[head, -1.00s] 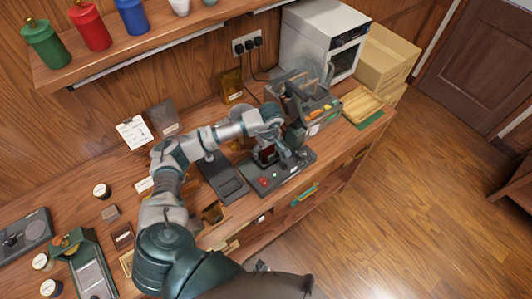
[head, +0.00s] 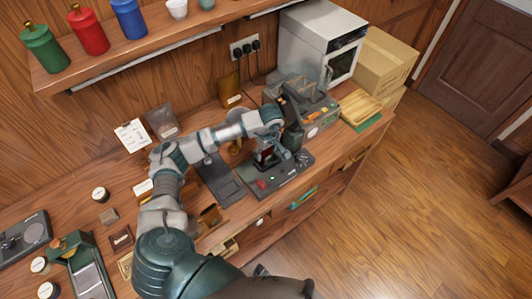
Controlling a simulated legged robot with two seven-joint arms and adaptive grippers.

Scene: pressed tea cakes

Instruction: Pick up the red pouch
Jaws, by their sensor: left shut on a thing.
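My left arm reaches across the bench from the lower left. My left gripper (head: 268,145) points down at the machine and is shut on the red pouch. The wrist and the machine's dark upright part hide much of the fingers. I cannot tell whether the pouch touches the base. My right gripper is not in view.
A dark flat scale (head: 220,181) lies left of the machine. A grey crate (head: 325,117) with tools stands behind right, near a wooden tray (head: 362,105) and a white oven (head: 302,48). A brown pouch (head: 230,90) stands at the wall. The bench's front edge is close to the machine.

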